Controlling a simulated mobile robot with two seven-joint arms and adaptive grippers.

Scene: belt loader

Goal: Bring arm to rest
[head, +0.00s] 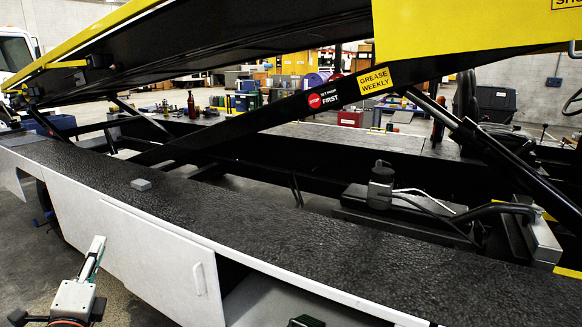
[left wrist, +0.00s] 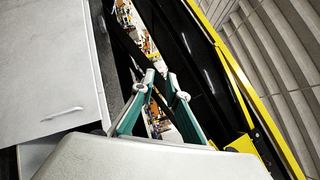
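My left gripper (head: 98,242) is at the lower left of the head view, a pale body with thin green-sided fingers pointing up. It is in front of the belt loader's white side panel (head: 130,250) and seems apart from it. In the left wrist view the two fingers of the left gripper (left wrist: 161,76) stand apart with a gap between the tips. Nothing is held between them; only background shows through. My right gripper is not in the head view.
The loader's black deck (head: 330,240) runs across, with a small grey block (head: 141,184) on it. A white door (head: 160,260) with a handle borders an open compartment (head: 270,300). The raised yellow-edged boom (head: 250,40) slopes overhead. Grey floor (head: 25,265) is free at left.

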